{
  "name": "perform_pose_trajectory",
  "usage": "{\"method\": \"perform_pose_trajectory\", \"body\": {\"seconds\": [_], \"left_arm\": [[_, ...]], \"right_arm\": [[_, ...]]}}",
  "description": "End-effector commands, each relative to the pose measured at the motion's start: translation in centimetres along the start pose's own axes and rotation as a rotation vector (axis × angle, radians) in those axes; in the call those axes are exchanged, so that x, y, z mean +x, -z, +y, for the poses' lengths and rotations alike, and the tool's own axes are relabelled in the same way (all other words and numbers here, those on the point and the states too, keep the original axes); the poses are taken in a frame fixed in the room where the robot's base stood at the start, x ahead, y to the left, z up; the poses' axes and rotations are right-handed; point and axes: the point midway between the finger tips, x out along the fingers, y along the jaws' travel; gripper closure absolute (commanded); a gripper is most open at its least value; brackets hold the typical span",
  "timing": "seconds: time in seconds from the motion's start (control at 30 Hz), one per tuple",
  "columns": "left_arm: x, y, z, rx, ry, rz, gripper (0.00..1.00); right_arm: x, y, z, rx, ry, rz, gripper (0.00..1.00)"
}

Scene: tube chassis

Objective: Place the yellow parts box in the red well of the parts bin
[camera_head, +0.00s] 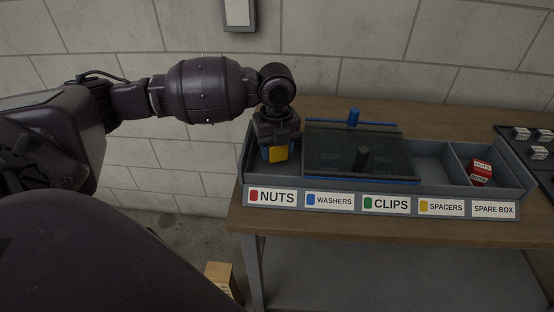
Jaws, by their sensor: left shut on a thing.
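The gripper hides the upper part of the box. It is over or just inside the leftmost well of the grey parts bin (246,166), behind the red-marked NUTS label (271,197). I cannot tell whether the box touches the well floor. My right gripper is not in view.
A red NUTS box (481,171) sits in the rightmost compartment. A cardboard box (219,276) stands on the floor.

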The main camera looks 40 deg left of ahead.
Motion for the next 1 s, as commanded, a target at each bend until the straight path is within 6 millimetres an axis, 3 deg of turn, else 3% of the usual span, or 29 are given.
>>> {"method": "perform_pose_trajectory", "body": {"seconds": [0.2,0.67,0.7,0.83,1.0], "left_arm": [[3.7,0.0,0.1,-0.001,-0.004,0.003,0.77],[4.2,0.0,0.0,0.0,-0.002,0.001,0.77],[4.2,0.0,0.0,0.0,-0.002,0.001,0.45],[4.2,0.0,0.0,0.0,-0.002,0.001,0.26],[4.2,0.0,0.0,0.0,-0.002,0.001,0.26]], "right_arm": [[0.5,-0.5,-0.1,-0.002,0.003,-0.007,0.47],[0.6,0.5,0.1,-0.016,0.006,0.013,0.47],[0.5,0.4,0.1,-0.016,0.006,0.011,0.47],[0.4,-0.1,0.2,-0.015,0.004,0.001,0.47],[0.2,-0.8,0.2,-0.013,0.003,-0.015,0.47]]}}
